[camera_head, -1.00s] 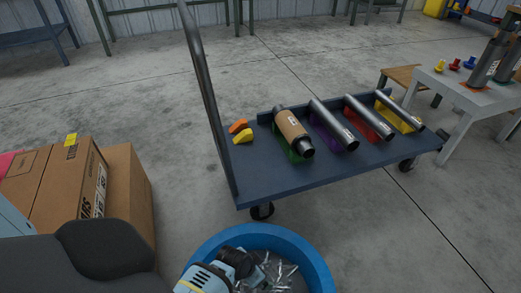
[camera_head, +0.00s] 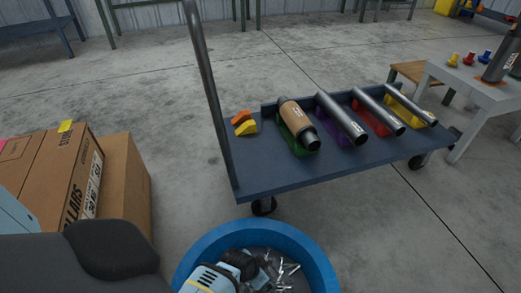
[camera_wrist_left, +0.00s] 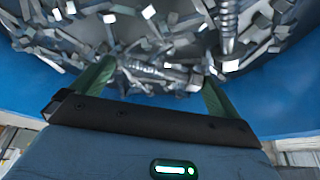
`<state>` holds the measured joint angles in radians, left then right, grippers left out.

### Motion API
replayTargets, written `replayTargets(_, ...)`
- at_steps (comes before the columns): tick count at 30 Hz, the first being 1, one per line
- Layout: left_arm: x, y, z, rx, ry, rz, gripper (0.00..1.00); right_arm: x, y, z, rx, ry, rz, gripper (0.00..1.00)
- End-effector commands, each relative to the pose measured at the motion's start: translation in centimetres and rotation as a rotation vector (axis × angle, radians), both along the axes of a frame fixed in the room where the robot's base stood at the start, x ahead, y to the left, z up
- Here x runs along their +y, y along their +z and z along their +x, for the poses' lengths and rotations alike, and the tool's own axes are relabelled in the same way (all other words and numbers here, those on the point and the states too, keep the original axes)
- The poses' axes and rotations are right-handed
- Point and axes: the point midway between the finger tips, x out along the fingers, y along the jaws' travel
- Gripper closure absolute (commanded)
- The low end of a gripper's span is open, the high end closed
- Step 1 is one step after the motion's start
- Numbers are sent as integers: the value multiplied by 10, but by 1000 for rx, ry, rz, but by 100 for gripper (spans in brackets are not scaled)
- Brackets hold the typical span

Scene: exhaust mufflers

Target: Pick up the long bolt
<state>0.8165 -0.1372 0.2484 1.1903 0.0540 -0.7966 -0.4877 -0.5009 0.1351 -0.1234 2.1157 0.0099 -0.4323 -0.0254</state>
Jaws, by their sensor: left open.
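Many loose silver bolts (camera_head: 284,271) lie in a blue round tub (camera_head: 314,258) at the bottom of the head view. My left gripper (camera_head: 248,268) reaches down into the tub, its fingertips hard to make out there. In the left wrist view its green fingers (camera_wrist_left: 155,88) are open and spread among or just above the bolts. A threaded bolt (camera_wrist_left: 150,70) lies crosswise between or just beyond the fingertips. Another threaded bolt (camera_wrist_left: 228,22) points up at the upper right. I cannot tell which is the long bolt. My right gripper is not in view.
A dark blue cart (camera_head: 290,180) behind the tub carries several muffler pipes (camera_head: 342,118) on coloured holders and orange and yellow blocks (camera_head: 244,123). Cardboard boxes (camera_head: 122,185) stand at the left. A white table (camera_head: 470,85) is at the right. The tub wall (camera_wrist_left: 275,92) is close to the gripper.

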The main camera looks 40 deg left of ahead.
Motion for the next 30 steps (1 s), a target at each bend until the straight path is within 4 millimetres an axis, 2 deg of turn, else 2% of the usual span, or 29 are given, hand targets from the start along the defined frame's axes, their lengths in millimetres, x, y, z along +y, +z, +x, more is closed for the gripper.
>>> replayTargets(4, 0, 1, 0, 0, 0, 0, 1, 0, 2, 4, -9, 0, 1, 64)
replayTargets(9, 0, 1, 0, 0, -1, 0, 24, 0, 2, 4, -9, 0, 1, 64)
replayTargets(12, 0, 1, 0, -1, -1, 1, 33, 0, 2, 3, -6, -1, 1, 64)
replayTargets(18, 0, 2, 0, -1, -1, 1, 34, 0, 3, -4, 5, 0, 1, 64)
replayTargets(22, 0, 10, 0, -2, -1, 1, 34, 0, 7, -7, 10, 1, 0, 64)
replayTargets(30, 1, 57, 1, -7, -2, 3, 34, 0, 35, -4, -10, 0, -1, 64)
